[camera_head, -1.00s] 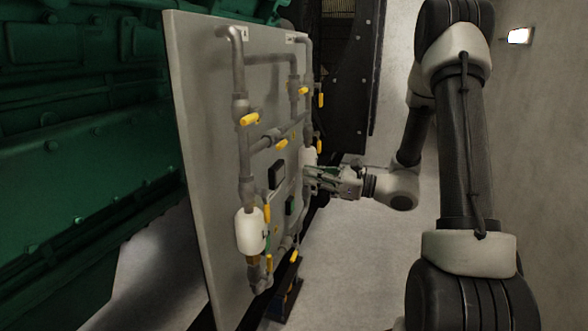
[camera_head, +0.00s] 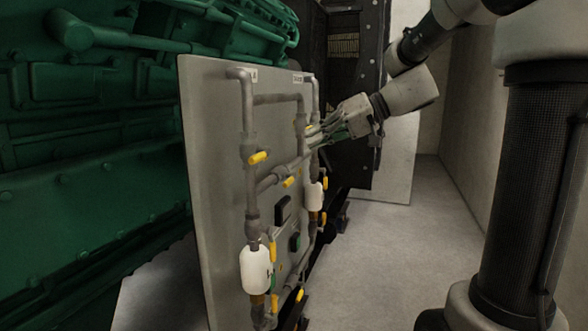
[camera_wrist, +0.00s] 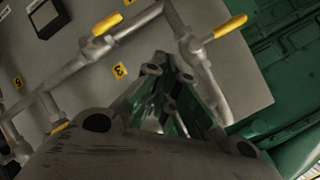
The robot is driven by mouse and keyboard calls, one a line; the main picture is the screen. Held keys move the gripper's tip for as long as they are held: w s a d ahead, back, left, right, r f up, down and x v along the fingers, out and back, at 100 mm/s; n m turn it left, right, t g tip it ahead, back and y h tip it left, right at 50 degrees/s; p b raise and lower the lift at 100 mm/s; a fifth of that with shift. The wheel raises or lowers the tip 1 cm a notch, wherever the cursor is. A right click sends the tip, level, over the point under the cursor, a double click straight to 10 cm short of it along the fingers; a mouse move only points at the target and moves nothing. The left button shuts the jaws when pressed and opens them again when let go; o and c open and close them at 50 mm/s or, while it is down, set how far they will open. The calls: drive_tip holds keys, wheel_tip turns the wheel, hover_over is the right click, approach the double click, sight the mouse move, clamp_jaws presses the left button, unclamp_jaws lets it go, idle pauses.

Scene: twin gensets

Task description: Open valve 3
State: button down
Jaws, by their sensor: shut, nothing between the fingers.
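A yellow plate marked 3 (camera_wrist: 119,70) is on the grey panel in the wrist view. A valve with a yellow lever (camera_wrist: 107,24) is above it, and another valve with a yellow lever (camera_wrist: 229,25) is to its upper right. I cannot tell which valve the plate belongs to. My gripper (camera_wrist: 168,105) is shut and empty, right of the plate. In the head view my gripper (camera_head: 314,136) is at the upper part of the panel's right-hand pipe, partly covering a yellow lever (camera_head: 308,129). I cannot tell whether it touches.
The panel (camera_head: 212,190) carries grey pipes, several yellow levers and white cylinders (camera_head: 256,270). A plate marked 6 (camera_wrist: 18,82) is at left in the wrist view. A green engine (camera_head: 80,150) stands behind. Floor (camera_head: 400,235) right of the panel is clear.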

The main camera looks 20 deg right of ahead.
drive_tip(key=w+d+n+h, duration=0.2)
drive_tip(key=d+n, duration=0.1)
drive_tip(key=n, duration=0.5)
hover_over(290, 180)
drive_tip(key=s+d, duration=0.1)
drive_tip(key=d, duration=0.1)
wheel_tip(290, 180, down, 5)
drive_tip(key=f, duration=0.1)
drive_tip(key=a+f, duration=0.1)
drive_tip(key=f, duration=0.1)
drive_tip(key=shift+w+f+t, duration=0.15)
drive_tip(key=shift+f+t, duration=0.1)
drive_tip(key=shift+t, duration=0.15)
drive_tip(key=shift+a+f, duration=0.1)
drive_tip(key=shift+f, duration=0.35)
